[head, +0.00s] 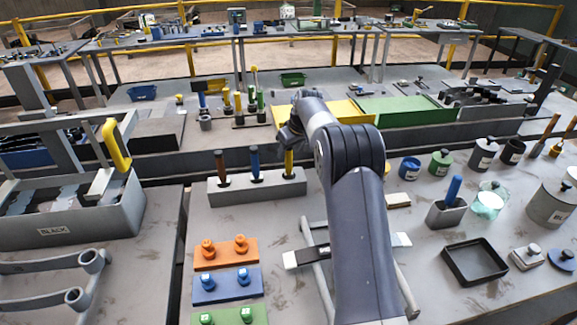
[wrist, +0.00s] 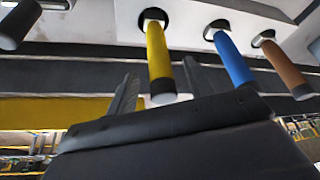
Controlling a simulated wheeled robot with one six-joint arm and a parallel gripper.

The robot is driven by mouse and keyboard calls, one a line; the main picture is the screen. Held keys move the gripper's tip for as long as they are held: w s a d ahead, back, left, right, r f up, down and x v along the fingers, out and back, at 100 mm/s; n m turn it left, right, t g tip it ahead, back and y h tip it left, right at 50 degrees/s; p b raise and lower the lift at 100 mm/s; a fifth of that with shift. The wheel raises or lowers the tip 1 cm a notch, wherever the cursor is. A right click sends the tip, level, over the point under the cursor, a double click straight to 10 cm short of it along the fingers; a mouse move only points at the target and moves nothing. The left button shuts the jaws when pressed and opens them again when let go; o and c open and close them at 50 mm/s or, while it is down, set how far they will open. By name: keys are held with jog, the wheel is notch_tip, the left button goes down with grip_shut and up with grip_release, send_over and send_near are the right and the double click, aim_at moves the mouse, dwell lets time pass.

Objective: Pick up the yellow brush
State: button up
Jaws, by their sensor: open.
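The yellow brush (head: 289,164) stands upright at the right end of a grey rack (head: 240,192), handle up, close beside my arm in the head view. In the wrist view the yellow brush's handle (wrist: 158,55) reaches toward my gripper (wrist: 160,72). My gripper is open, with one dark finger on each side of the handle's end. I cannot tell whether either finger touches it. The brush's lower part is hidden in the rack. In the head view my arm hides the fingers.
A blue handle (head: 255,164) and a brown handle (head: 222,168) stand in the same rack, left of the yellow one in the head view. Orange (head: 226,254) and blue (head: 227,286) blocks with knobs lie in front. A black tray (head: 474,263) sits at right.

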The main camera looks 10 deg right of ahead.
aim_at(289, 167)
jog(key=shift+x, duration=1.5)
jog(key=shift+a, duration=0.1)
jog(key=shift+c, duration=0.2)
jog(key=c, duration=1)
